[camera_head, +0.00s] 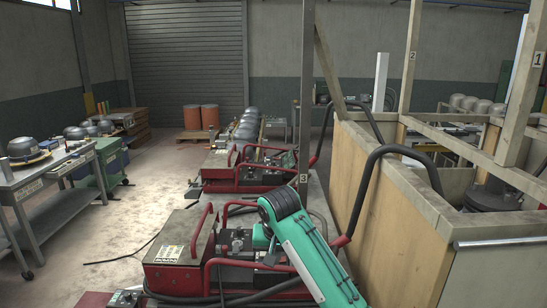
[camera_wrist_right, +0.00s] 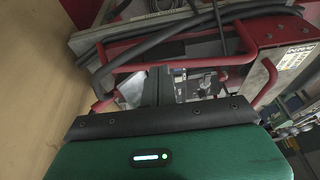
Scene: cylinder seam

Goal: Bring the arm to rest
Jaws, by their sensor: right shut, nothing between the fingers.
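My right arm (camera_head: 310,258) is green with dark cables and reaches in from the bottom of the head view, its rounded dark joint (camera_head: 280,204) in front of the red machine. In the right wrist view, the green wrist housing with a lit strip fills the bottom. My right gripper (camera_wrist_right: 158,88) shows as a narrow dark shape beyond the dark bracket, shut and empty. It points toward the red tubular frame of a machine (camera_wrist_right: 190,60). My left gripper is not in view.
A red machine (camera_head: 178,252) with tubular rails and hoses stands close to my arm. A wooden-walled enclosure (camera_head: 385,225) with posts is at the right. A workbench (camera_head: 45,170) stands at the left. Concrete floor (camera_head: 140,205) is open between the bench and machines, with a cable on it.

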